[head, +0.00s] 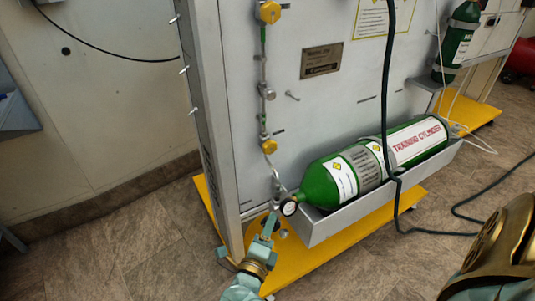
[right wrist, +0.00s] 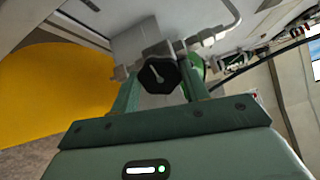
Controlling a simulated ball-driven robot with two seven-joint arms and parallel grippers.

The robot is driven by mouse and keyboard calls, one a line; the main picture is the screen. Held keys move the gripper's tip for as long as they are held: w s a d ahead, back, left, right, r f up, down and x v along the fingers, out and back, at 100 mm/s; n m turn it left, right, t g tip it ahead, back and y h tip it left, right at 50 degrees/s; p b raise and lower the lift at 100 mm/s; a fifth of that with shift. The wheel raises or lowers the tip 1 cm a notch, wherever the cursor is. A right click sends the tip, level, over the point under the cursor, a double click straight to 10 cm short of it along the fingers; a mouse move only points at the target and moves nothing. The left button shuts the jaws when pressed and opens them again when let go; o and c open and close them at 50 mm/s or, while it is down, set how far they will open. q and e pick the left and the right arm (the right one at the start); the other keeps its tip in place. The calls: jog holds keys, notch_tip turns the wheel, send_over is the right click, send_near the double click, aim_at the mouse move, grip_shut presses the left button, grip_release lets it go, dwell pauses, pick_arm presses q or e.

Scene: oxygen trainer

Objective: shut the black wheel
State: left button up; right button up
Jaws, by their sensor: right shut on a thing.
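The black wheel (right wrist: 158,76) is a dark lobed knob with a pale pointer mark on its face, seen in the right wrist view. My right gripper (right wrist: 160,82) is shut on it, with one green finger on each side. In the head view my right gripper (head: 272,222) reaches up to the fittings left of the green training cylinder (head: 318,187). There the wheel is largely hidden by the gripper and I cannot make it out clearly. My left gripper is not in view.
A round gauge (head: 289,208) sits close beside my right gripper at the cylinder's neck. The cylinder lies in a grey tray (head: 345,218) on the panel. Yellow valves (head: 269,146) and thin pipe run up the panel. A dark hose (head: 387,110) hangs in front of the cylinder.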

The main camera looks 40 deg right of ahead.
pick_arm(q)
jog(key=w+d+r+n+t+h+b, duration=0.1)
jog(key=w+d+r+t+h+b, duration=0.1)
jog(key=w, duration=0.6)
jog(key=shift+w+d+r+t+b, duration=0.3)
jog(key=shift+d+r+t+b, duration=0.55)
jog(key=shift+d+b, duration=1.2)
pick_arm(e)
jog(key=shift+s+f+m, duration=0.1)
jog(key=shift+m, duration=4.6)
jog(key=shift+f+m, duration=0.1)
jog(key=shift+m, duration=4.6)
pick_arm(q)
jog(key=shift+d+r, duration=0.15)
pick_arm(e)
jog(key=o, duration=1)
jog(key=shift+r, duration=0.1)
